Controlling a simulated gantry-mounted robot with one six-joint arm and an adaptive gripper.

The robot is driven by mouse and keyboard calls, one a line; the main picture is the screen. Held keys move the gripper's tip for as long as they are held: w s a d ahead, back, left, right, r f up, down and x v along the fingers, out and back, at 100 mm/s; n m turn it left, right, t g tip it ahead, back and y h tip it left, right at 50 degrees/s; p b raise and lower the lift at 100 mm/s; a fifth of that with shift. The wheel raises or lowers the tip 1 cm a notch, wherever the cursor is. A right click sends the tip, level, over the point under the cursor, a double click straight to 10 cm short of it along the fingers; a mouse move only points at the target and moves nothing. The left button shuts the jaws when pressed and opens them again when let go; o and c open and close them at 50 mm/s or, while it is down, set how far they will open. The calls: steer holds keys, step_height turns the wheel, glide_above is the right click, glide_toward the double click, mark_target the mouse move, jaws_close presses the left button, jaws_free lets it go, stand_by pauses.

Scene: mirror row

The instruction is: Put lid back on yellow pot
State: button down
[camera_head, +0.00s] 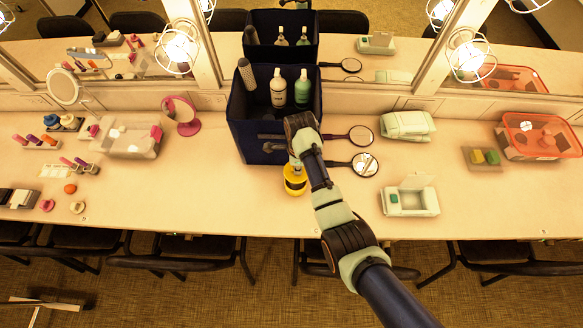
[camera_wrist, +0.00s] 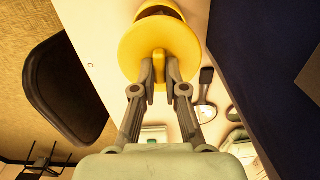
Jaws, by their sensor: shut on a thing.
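The yellow pot (camera_head: 294,188) stands near the front edge of the counter, in front of the dark blue bin. My gripper (camera_wrist: 160,82) is shut on the knob of the round yellow lid (camera_wrist: 133,47). In the wrist view the lid fills the top middle, and part of the yellow pot (camera_wrist: 160,4) with a dark band shows just beyond it. In the head view my gripper (camera_head: 296,170) is over the pot, and my arm hides much of the lid. I cannot tell whether the lid touches the pot.
The dark blue bin (camera_head: 243,133) with bottles and a brush stands just behind. Hand mirrors (camera_head: 364,164) lie to the right, near an open pale box (camera_head: 410,203). A pink mirror (camera_head: 182,115) stands to the left. The counter left of the pot is clear.

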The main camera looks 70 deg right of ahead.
step_height(320, 180, down, 5)
steer(key=b, duration=0.4)
steer(key=shift+b, duration=0.4)
steer(key=shift+f+b, duration=0.35)
steer(key=shift+f, duration=0.3)
steer(key=shift+r+p, duration=0.1)
steer(key=shift+p, duration=0.4)
steer(key=shift+f, duration=0.25)
stand_by(1.2)
steer(key=c, duration=1.1)
jaws_free()
steer(key=shift+c, duration=0.2)
